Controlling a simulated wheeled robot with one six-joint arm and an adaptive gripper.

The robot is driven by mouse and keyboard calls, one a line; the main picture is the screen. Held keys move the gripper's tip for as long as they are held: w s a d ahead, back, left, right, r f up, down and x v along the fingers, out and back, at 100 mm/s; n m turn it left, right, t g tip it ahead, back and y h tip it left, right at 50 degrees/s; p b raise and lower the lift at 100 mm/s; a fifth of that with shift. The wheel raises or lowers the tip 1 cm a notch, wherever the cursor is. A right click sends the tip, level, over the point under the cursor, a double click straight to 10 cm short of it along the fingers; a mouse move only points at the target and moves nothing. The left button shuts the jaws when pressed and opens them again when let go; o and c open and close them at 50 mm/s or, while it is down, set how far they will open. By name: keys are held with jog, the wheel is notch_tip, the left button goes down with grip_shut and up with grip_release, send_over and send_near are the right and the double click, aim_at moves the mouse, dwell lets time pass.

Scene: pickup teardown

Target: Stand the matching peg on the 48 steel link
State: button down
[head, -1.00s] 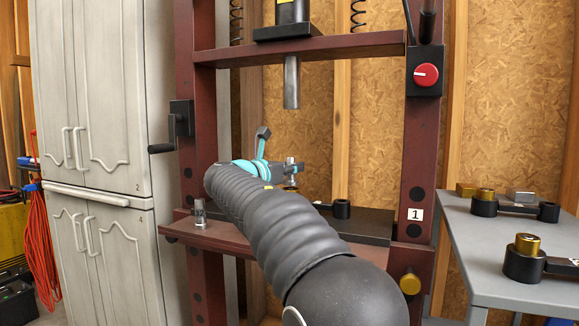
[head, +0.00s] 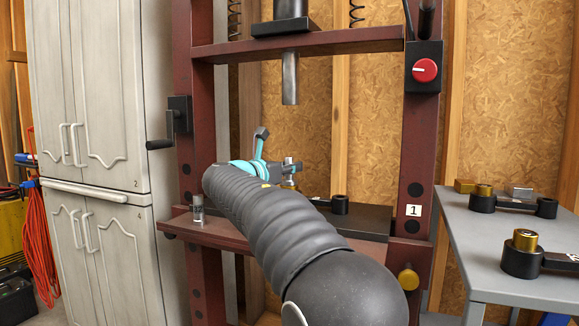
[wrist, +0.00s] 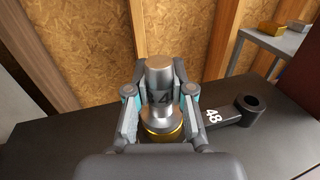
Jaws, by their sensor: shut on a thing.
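My gripper (wrist: 160,104) is shut on a steel peg (wrist: 159,72), upright between the fingers. Dark marking on the peg reads partly as a 4; the rest is hidden. The 48 steel link (wrist: 228,117) is dark, with a white 48 on its arm and a small open eye at the right. A brass ring (wrist: 165,134) shows right below the peg, at the link's near end. I cannot tell whether the peg touches it. In the head view my gripper (head: 290,171) is over the press bed, and the link's small eye (head: 340,204) shows beside it.
Another small steel peg (head: 197,209) stands on the left of the press bed (head: 222,229). The press ram (head: 290,78) hangs above my gripper. A grey table (head: 458,215) at right holds other links with brass pieces. A cabinet (head: 92,110) stands at left.

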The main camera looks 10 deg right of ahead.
jog(key=c, duration=0.9)
grip_release()
jog(key=shift+c, duration=0.2)
